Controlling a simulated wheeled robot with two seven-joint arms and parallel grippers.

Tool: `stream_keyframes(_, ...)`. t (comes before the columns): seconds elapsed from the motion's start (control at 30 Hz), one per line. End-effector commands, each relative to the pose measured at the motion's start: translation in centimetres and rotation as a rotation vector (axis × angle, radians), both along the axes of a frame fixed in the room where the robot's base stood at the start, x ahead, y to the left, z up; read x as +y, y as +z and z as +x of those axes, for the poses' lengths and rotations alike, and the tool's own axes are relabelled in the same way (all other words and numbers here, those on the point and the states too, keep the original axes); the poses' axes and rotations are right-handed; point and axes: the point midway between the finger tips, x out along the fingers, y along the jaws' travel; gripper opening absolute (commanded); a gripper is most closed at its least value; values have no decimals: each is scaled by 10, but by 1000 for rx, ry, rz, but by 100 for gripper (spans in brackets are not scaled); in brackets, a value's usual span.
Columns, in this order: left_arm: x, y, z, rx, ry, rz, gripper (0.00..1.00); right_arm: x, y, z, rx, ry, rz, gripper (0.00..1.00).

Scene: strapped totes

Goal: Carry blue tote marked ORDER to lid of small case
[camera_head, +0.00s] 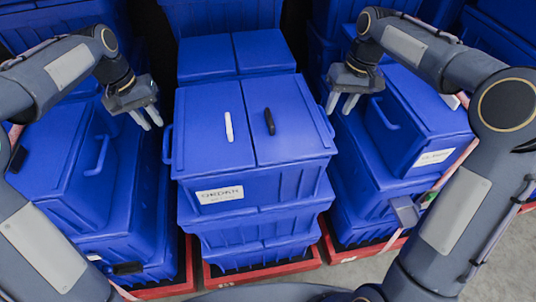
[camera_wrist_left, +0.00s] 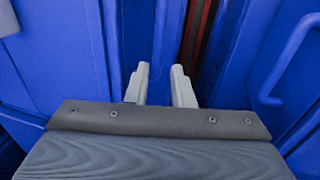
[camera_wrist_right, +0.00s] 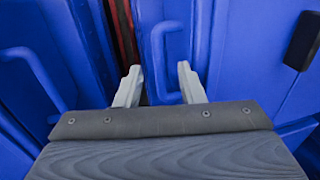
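The blue tote marked with what reads like ORDER (camera_head: 219,194) sits upright on top of the middle stack. Its two-panel lid is shut, with a white bar (camera_head: 229,126) and a black bar (camera_head: 269,121) on it. My left gripper (camera_head: 149,117) is open and empty beyond the tote's left side, apart from it. My right gripper (camera_head: 342,104) is open and empty off its right side. The wrist views show both pairs of fingers apart, the left fingers (camera_wrist_left: 161,85) and the right fingers (camera_wrist_right: 160,84), with nothing between them. I cannot tell which container is the small case.
Blue totes stand in a left stack (camera_head: 62,165) and a right stack (camera_head: 415,120), close beside the middle one. Red bases (camera_head: 265,268) lie under the stacks. More blue totes (camera_head: 235,52) stand behind. Narrow gaps separate the stacks. Grey floor shows at lower right.

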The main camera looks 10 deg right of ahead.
Motion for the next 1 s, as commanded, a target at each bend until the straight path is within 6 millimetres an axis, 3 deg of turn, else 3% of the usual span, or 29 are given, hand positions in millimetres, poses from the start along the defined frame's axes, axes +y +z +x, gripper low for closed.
stream_keyframes(0.53, -2, -10, 5, 10, -1, 4, 21, 1, -10, 5, 10, 2, 0, 35)
stream_keyframes(1.0, -15, -72, 6, 9, -2, 4, 21, 14, -72, 3, 11, 1, 0, 35)
